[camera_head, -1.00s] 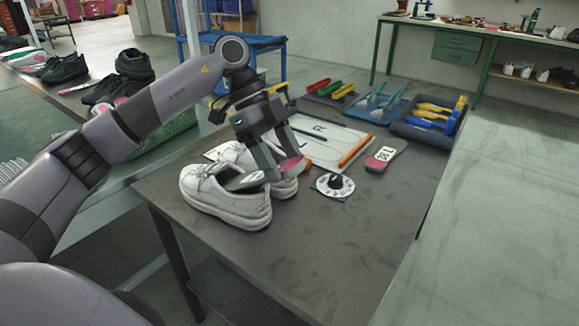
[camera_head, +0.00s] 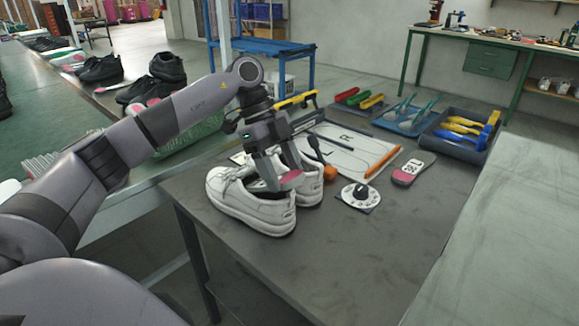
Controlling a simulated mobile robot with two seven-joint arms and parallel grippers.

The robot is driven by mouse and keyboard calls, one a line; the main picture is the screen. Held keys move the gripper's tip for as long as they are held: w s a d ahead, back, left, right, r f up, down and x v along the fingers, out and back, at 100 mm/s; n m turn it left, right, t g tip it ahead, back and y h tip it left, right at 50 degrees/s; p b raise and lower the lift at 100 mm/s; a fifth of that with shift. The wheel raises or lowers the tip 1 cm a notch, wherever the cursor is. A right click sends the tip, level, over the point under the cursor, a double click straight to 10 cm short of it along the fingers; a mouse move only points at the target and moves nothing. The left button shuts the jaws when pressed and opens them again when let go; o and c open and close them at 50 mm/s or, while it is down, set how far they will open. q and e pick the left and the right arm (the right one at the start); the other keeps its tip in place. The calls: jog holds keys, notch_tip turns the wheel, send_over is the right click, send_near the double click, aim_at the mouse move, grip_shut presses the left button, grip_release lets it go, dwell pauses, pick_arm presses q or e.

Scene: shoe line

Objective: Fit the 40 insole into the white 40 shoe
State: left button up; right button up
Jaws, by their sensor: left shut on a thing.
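A pair of white lace-up shoes stands on the grey table; the near shoe (camera_head: 250,207) is in full view and the far shoe (camera_head: 312,190) is partly hidden behind it and my fingers. My left gripper (camera_head: 280,184) points down at the near shoe's opening, shut on an insole (camera_head: 291,179). The insole's pink end shows between the fingertips above the heel; its front part is hidden in or behind the shoe. I cannot read its size. Another insole (camera_head: 408,172), with a white label and pink end, lies flat at the right. My right gripper is not in view.
A white board (camera_head: 345,150) with an orange-handled tool lies behind the shoes. A round dial (camera_head: 360,196) lies to their right. Trays of tools (camera_head: 458,143) line the back. The table's front is clear. A conveyor with dark shoes (camera_head: 103,70) runs at the left.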

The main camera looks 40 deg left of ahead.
pick_arm(q)
jog(key=shift+y, duration=0.3)
jog(key=shift+a+f+p, duration=0.2)
jog(key=shift+a+f, duration=0.05)
jog(key=shift+a, duration=0.5)
jog(key=shift+a+f+p, duration=0.15)
jog(key=shift+a+f, duration=0.1)
jog(key=shift+a, duration=0.5)
jog(key=shift+a+f+p, duration=0.2)
jog(key=shift+a+f, duration=0.05)
jog(key=shift+a, duration=0.5)
jog(key=shift+d+f+y, duration=0.1)
jog(key=shift+f+y, duration=0.3)
jog(key=shift+f, duration=0.2)
jog(key=shift+s+f, duration=0.1)
jog(key=shift+f, duration=0.15)
jog(key=shift+c, duration=1.4)
jog(key=shift+f, duration=0.15)
jog(key=o, duration=1.4)
jog(key=shift+f, duration=0.1)
jog(key=shift+r, duration=0.35)
